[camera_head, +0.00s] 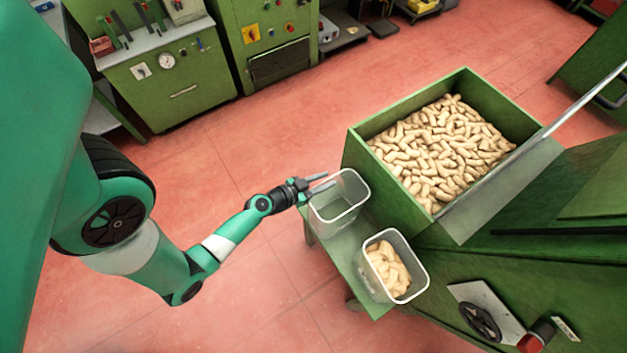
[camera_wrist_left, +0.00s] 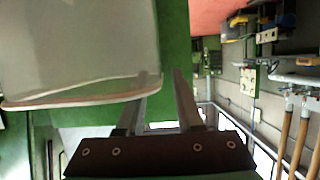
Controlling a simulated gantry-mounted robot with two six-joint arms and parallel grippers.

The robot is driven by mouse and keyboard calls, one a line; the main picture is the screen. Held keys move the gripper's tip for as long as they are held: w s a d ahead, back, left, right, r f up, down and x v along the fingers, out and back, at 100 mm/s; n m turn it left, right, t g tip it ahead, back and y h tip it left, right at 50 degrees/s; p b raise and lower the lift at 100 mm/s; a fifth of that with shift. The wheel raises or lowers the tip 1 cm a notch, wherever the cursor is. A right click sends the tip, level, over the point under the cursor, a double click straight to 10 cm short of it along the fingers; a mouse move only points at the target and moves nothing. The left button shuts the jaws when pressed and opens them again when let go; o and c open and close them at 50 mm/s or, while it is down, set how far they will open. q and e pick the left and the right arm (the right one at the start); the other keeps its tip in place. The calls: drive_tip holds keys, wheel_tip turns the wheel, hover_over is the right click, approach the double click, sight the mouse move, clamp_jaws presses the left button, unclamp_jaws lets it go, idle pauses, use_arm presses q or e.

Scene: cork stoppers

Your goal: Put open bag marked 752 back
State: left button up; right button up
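Two clear plastic bins stand on a green shelf beside the hopper in the head view. One bin (camera_head: 338,212) looks empty. The other bin (camera_head: 372,284) holds pale cork pieces (camera_head: 388,268) and has a faint marking on its side that I cannot read. I see no bag marked 752. My left gripper (camera_head: 324,182) is at the far-left rim of the empty bin. In the left wrist view its fingers (camera_wrist_left: 158,100) are apart, with the bin's rim (camera_wrist_left: 80,97) close to one finger; whether they touch is unclear. My right gripper is not in view.
A green hopper (camera_head: 357,160) full of cork pieces (camera_head: 440,145) stands right of the bins. The green shelf (camera_head: 345,262) is narrow. Green machine cabinets (camera_head: 180,85) line the back. The red floor (camera_head: 265,290) left of the shelf is clear.

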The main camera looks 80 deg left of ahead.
use_arm(q)
drive_tip(key=b+v, duration=0.1)
drive_tip(key=v, duration=1)
drive_tip(key=shift+w, duration=0.15)
